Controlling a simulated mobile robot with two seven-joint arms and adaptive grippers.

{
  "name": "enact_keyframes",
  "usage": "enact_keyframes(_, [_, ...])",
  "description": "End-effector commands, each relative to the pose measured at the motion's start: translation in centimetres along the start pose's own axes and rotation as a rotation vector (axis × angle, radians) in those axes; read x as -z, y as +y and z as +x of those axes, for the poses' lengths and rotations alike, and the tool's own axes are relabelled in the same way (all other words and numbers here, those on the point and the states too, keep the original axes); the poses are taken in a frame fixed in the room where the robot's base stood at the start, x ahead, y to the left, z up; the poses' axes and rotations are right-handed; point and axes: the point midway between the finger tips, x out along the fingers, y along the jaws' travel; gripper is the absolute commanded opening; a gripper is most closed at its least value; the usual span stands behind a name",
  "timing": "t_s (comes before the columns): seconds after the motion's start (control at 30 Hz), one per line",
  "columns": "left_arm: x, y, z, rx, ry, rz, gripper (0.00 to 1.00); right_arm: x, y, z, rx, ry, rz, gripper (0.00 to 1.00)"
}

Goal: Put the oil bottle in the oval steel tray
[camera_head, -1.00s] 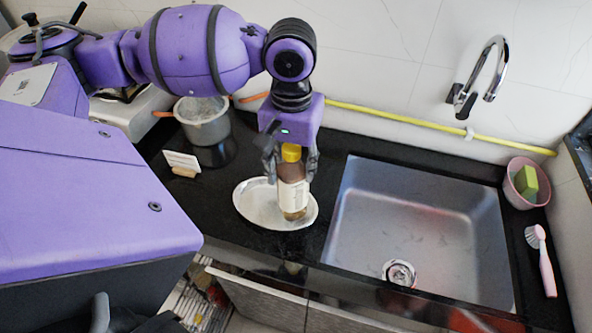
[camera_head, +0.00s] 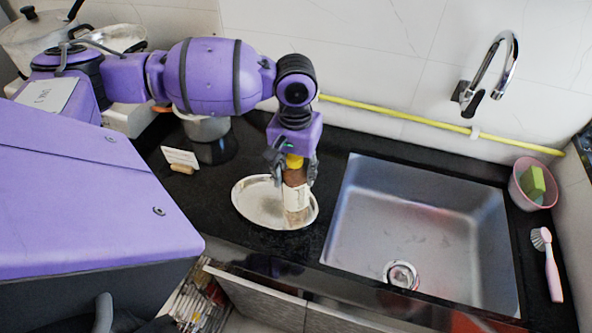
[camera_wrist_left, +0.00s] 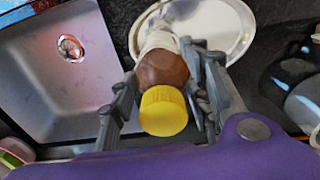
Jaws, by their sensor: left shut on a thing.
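The oil bottle (camera_head: 296,203) has a yellow cap, a brown neck and a pale label. My left gripper (camera_head: 292,172) is shut on its upper part from above. The bottle is roughly upright over the right part of the oval steel tray (camera_head: 250,207); I cannot tell whether its base touches the tray. In the left wrist view the yellow cap (camera_wrist_left: 163,112) sits between the fingers of the left gripper (camera_wrist_left: 165,95), with the tray (camera_wrist_left: 225,25) beyond. My right gripper is not in view.
A steel sink (camera_head: 420,235) lies right of the tray, under a faucet (camera_head: 490,75). A small card in a wooden holder (camera_head: 181,163) and a pot (camera_head: 205,128) stand behind the tray on the left. A pink bowl with a sponge (camera_head: 532,183) and a brush (camera_head: 548,262) are at far right.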

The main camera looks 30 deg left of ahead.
Motion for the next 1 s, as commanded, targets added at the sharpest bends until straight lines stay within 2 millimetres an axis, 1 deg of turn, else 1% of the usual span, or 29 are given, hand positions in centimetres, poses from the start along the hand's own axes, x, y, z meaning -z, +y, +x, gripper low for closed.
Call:
enact_keyframes(0.17, [0.0,0.0,0.2,-0.001,0.002,0.000,0.00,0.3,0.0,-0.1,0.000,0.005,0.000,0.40])
enact_keyframes(0.2, [0.0,0.0,0.2,0.000,0.001,0.000,0.48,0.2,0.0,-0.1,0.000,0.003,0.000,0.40])
enact_keyframes(0.3, [0.0,0.0,0.2,0.000,0.000,0.000,0.61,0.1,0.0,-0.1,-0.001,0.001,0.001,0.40])
enact_keyframes(0.33, [0.0,0.0,0.3,0.000,0.000,0.000,0.62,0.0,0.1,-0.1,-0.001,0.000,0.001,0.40])
enact_keyframes(0.6, [0.0,0.0,0.2,0.000,0.000,0.000,0.62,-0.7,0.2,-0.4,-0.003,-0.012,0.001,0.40])
enact_keyframes(0.7, [0.0,0.0,-0.1,0.001,0.001,0.000,0.62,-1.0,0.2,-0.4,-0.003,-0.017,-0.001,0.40])
enact_keyframes(0.77, [0.1,0.0,-0.8,0.001,0.003,0.000,0.62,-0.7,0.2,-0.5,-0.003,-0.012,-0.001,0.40])
enact_keyframes(0.87, [0.1,0.0,-2.6,-0.001,0.006,0.000,0.62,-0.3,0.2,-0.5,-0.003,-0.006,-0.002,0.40])
enact_keyframes(1.0, [0.1,0.0,-5.8,-0.001,0.006,0.000,0.62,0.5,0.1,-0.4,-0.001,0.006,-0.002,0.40])
